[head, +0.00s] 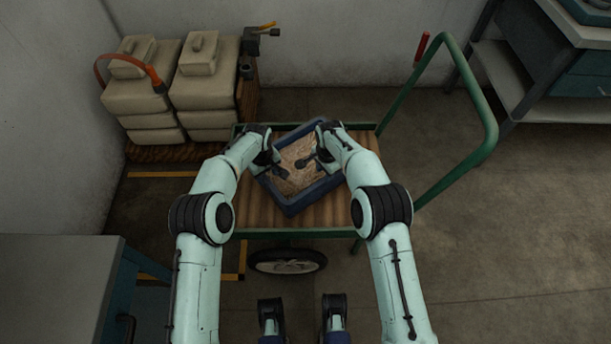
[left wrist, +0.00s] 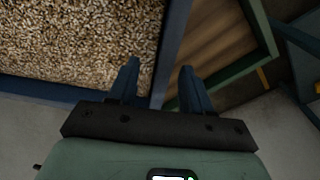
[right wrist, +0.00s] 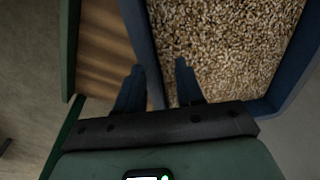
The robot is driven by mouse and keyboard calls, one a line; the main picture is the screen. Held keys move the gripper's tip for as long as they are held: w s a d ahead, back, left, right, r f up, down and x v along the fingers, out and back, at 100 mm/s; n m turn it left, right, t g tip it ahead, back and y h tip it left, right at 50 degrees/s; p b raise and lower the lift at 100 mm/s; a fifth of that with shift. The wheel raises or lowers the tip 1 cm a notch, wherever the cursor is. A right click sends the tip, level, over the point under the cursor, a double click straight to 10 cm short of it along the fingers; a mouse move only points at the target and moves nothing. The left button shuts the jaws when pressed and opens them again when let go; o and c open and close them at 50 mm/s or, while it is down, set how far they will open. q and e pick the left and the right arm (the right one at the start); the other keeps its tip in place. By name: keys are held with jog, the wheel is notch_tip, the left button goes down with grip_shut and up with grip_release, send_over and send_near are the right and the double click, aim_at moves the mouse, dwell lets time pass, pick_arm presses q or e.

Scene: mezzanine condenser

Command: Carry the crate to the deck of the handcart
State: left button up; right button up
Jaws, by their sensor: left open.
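The blue crate (head: 291,207), filled with pale tan pellets, sits on the brown wooden deck (head: 334,213) of the green handcart, turned at an angle to the deck edges. My left gripper (head: 280,168) is at the crate's left side; in the left wrist view its open fingers (left wrist: 158,85) stand apart on either side of the crate wall (left wrist: 172,50). My right gripper (head: 310,162) is at the far right side; in the right wrist view its fingers (right wrist: 158,82) are also apart, straddling the wall (right wrist: 142,35). Contact with the walls cannot be told.
The cart's green push handle (head: 487,110) rises at the right. A grey-topped cabinet (head: 60,275) is at the front left, a workbench (head: 560,60) at the back right. The floor at right is clear.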

pick_arm(q)
jog(key=shift+r, duration=0.1)
pick_arm(e)
jog(key=shift+r, duration=0.2)
pick_arm(q)
notch_tip(320, 180, up, 12)
jog(key=shift+s, duration=0.4)
pick_arm(e)
notch_tip(320, 180, up, 12)
jog(key=shift+s+f, duration=0.2)
jog(key=shift+s, duration=0.25)
pick_arm(q)
jog(key=shift+f, duration=0.2)
pick_arm(e)
jog(key=shift+f, duration=0.1)
